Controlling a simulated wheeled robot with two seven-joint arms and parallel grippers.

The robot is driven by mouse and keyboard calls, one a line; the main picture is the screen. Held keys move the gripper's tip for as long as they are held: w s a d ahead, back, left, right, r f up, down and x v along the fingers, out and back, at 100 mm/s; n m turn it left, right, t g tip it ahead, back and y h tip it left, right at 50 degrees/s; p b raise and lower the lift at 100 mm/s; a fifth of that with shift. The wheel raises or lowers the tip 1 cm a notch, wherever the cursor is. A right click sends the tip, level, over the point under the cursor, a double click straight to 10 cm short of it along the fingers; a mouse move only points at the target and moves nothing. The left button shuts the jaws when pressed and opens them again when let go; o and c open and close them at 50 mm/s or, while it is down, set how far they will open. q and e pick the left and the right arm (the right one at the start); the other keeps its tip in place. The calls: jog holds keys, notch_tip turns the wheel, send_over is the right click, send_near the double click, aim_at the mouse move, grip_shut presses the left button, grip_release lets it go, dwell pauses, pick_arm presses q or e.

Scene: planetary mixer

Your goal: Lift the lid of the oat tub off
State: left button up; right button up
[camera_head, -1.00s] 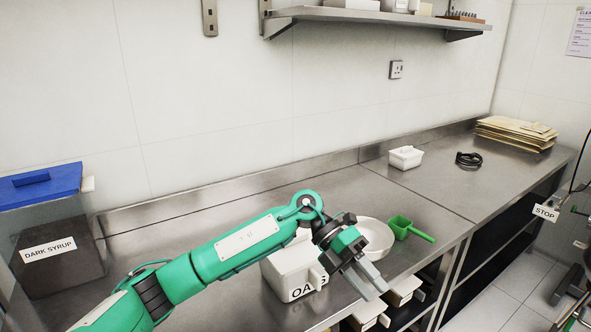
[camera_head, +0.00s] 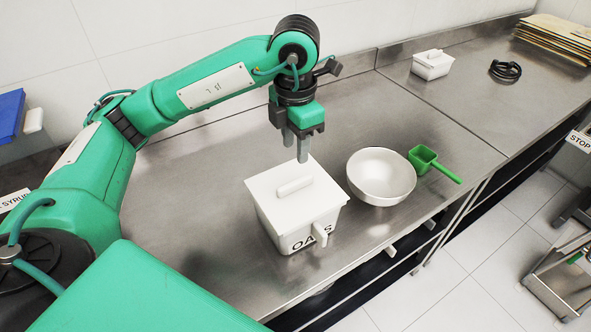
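The oat tub (camera_head: 280,233) is a white, square tub marked OATS on the steel counter. Its white lid (camera_head: 320,195) is on it, with a raised bar handle (camera_head: 295,187) in the middle. My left gripper (camera_head: 296,153) points down with its two fingers apart and nothing between them. In the picture its fingertips are just above the lid's back edge; they look clear of the handle, but the exact height is hard to tell. A white handle-like piece sticks out of the tub's front and covers part of the lettering. My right gripper is not in view.
A white bowl (camera_head: 381,178) stands right of the tub, with a green scoop (camera_head: 431,164) beside it. A small white lidded box (camera_head: 432,65) and a black coil (camera_head: 505,71) are farther back. The counter's front edge is close to the tub. Bare counter lies left of the tub.

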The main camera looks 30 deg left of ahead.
pick_arm(q)
send_over(296, 182)
notch_tip(296, 182, down, 5)
jog(key=shift+a+r+p, duration=0.1)
jog(key=shift+r+p, duration=0.1)
jog(key=shift+p, duration=0.25)
notch_tip(296, 182, down, 5)
jog(key=shift+r+p, duration=0.1)
jog(key=shift+p, duration=0.45)
jog(key=shift+f, duration=0.45)
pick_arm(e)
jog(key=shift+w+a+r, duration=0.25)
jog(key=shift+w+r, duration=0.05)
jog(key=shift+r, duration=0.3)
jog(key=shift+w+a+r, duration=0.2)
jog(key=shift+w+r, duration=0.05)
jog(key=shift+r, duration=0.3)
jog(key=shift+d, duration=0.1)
pick_arm(q)
grip_shut()
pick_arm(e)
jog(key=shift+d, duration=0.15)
